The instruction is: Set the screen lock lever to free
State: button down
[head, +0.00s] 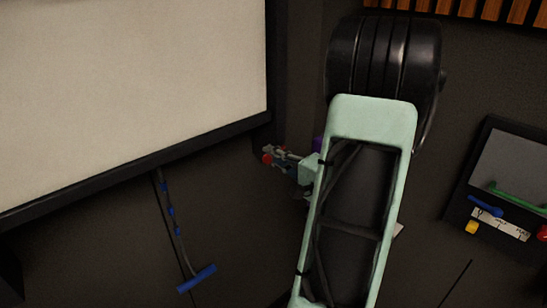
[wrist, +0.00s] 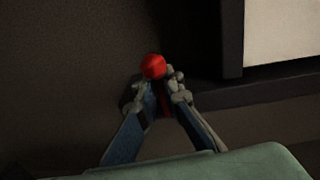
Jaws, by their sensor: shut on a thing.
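A lever with a red knob (head: 267,159) is beside the lower right corner of the screen frame; I take it for the screen lock lever. My gripper (head: 278,156) is at this knob, coming from the right. In the wrist view, the red knob (wrist: 153,66) sticks out just past the fingertips of my gripper (wrist: 160,88). A thin red part shows between the fingers, which are closed on it. The lever's base and any marking for free are hidden or too dark to read.
The pale screen (head: 120,80) with its dark frame fills the upper left. A pull cord with a blue handle (head: 197,278) hangs below it. A panel at right carries a green bar (head: 518,197), a blue lever (head: 485,206) and a yellow knob (head: 471,227).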

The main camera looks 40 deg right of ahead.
notch_tip(320, 180, down, 3)
jog(key=n+b, duration=0.4)
jog(key=b, duration=0.9)
jog(key=shift+a, duration=0.1)
jog(key=shift+n+b, duration=0.3)
jog(key=shift+b, duration=0.75)
jog(key=shift+n+b, duration=0.3)
jog(key=shift+b, duration=0.6)
jog(key=shift+r, duration=0.1)
jog(key=c, duration=2)
grip_release()
jog(key=shift+r, duration=0.1)
jog(key=shift+c, duration=0.2)
jog(key=shift+d, duration=0.2)
jog(key=shift+r, duration=0.1)
jog(key=shift+r+p, duration=0.2)
jog(key=shift+p, duration=0.1)
